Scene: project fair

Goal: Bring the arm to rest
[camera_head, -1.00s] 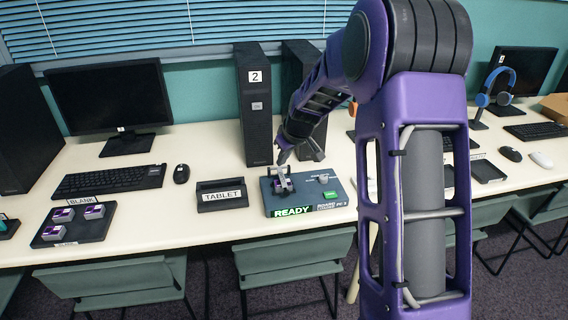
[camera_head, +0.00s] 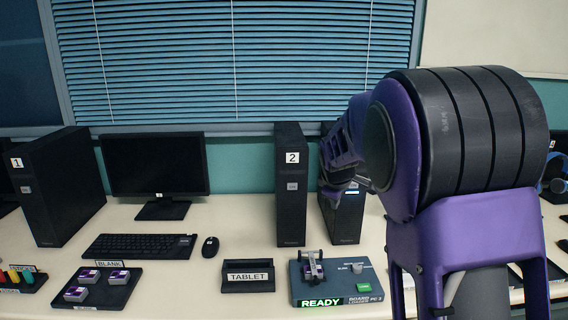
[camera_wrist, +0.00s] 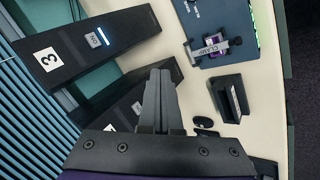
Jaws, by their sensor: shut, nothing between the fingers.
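My arm (camera_head: 455,135) is folded up high at the right of the head view, clear of the desk. My gripper (camera_wrist: 160,100) shows in the wrist view with its two fingers together and nothing between them. In the head view I cannot make out its fingertips. Below and left of the arm is the board loader (camera_head: 370,288), with a lit READY sign and a purple board under its clamp (camera_head: 312,268). The loader also shows at the top right of the wrist view (camera_wrist: 228,20), apart from the fingers.
Computer tower 2 (camera_head: 290,200) and tower 3 (camera_wrist: 95,40) stand at the back of the desk. A tablet stand (camera_head: 247,285), keyboard (camera_head: 138,246), mouse (camera_head: 210,246), monitor (camera_head: 155,165) and a tray of blank boards (camera_head: 118,292) lie to the left.

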